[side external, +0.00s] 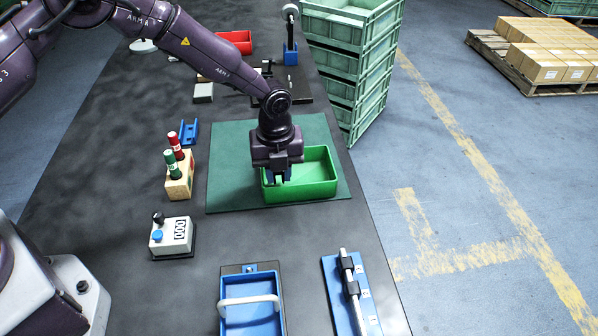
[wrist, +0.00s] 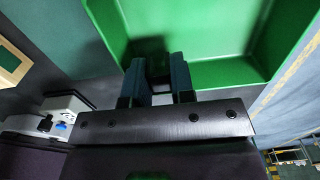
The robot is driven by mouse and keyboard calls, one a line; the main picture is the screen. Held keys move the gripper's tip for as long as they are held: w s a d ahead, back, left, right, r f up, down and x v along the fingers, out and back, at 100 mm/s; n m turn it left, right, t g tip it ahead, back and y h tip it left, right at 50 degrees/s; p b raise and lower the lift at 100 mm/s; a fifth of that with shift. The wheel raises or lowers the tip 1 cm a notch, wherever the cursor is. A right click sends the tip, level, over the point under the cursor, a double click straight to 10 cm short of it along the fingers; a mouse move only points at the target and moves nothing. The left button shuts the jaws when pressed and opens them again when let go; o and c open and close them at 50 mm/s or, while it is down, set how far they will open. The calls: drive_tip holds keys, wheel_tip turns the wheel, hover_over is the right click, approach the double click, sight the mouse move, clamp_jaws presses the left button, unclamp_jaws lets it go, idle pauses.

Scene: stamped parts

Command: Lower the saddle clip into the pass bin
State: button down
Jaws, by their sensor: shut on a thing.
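The green bin (side external: 322,190), the pass bin, stands on a green mat at the middle of the bench. My gripper (side external: 279,178) points down over the left end of the bin. In the wrist view my gripper's two dark fingers (wrist: 160,82) show close together with a narrow gap, and the green bin (wrist: 205,25) lies ahead of and below them. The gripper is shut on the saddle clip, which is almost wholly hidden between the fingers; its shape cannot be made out. I cannot tell how far the fingertips are above the bin floor.
A wooden block (side external: 179,184) with red and green stamps and a white counter box (side external: 171,237) stand left of the mat (side external: 232,150). A blue tray (side external: 251,318) and a blue rail fixture (side external: 350,294) lie in front. A red bin (side external: 235,41) and stacked crates (side external: 348,65) are behind.

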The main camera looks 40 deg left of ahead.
drive_tip(key=shift+f, duration=1.35)
idle(0.5)
drive_tip(key=c, duration=0.9)
unclamp_jaws()
drive_tip(key=shift+r, duration=0.1)
